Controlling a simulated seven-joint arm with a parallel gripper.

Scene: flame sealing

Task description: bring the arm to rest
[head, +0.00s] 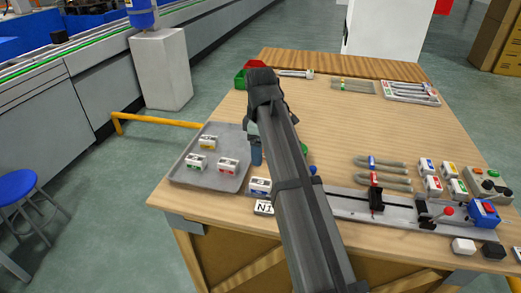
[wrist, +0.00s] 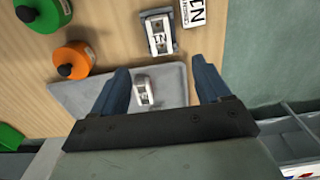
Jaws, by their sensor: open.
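My gripper (head: 256,154) hangs over the wooden table beside the right edge of the grey tray (head: 181,176) in the head view. In the wrist view my gripper (wrist: 162,68) has its two blue fingers spread wide apart, with nothing held between them. A small white block (wrist: 145,92) on the tray shows below, in the gap between the fingers. My dark arm crosses the middle of the head view and hides part of the table and the far side of the gripper.
Several white blocks with coloured marks, one red-marked (head: 228,166), lie on the tray. Orange (wrist: 75,60) and green (wrist: 45,12) black-knobbed items stand nearby. A rail (head: 345,208) runs along the front. The table's back middle is clear.

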